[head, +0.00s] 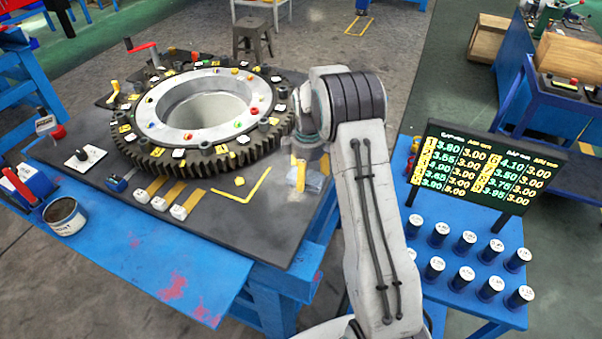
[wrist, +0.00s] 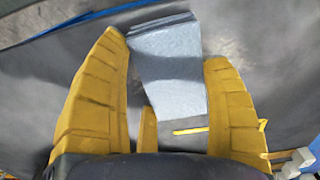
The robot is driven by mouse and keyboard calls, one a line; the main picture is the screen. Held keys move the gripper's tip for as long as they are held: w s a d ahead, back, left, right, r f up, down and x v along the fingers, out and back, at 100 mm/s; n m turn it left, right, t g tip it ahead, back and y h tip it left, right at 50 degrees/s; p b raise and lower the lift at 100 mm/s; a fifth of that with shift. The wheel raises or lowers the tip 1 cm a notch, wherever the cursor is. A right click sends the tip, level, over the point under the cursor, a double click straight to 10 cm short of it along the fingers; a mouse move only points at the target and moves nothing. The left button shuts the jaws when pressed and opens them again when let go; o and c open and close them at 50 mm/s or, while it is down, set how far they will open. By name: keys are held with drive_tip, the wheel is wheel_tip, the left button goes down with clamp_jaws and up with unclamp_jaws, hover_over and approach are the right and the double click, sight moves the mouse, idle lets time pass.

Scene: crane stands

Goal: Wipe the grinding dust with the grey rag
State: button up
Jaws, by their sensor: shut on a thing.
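The grey rag (wrist: 168,70) is a folded, blue-grey cloth between the two yellow fingers of my gripper (wrist: 165,50) in the wrist view. My gripper is shut on it. In the head view my gripper (head: 299,174) points down at the right side of the dark bench top (head: 225,225), and part of the rag (head: 315,181) shows beside the fingers. Whether the rag touches the bench top is hard to tell. I cannot make out grinding dust clearly in either view; the area behind my arm is hidden.
A large toothed ring (head: 150,155) with a pale inner ring stands left of my gripper. A yellow L-shaped mark (head: 245,188) and white blocks (head: 160,203) are on the bench. On the right, a blue table (head: 455,305) holds several labelled cylinders and a dark number board (head: 485,165).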

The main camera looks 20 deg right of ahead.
sight(310, 181)
drive_tip(key=shift+s+d, duration=0.7)
drive_tip(key=shift+s, duration=0.05)
drive_tip(key=shift+b, duration=0.3)
drive_tip(key=shift+s+a+f+b, duration=0.1)
drive_tip(key=shift+s+a+b, duration=0.5)
drive_tip(key=shift+s+a, duration=0.25)
drive_tip(key=shift+w+a+p, duration=1.55)
drive_tip(key=shift+w+a, duration=1.25)
drive_tip(key=shift+w, duration=0.05)
drive_tip(key=shift+a, duration=0.15)
drive_tip(key=shift+s+a+b, duration=0.65)
drive_tip(key=shift+s+b, duration=0.15)
drive_tip(key=shift+s, duration=0.05)
drive_tip(key=shift+s+d+b, duration=1.45)
drive_tip(key=shift+s+d, duration=1.35)
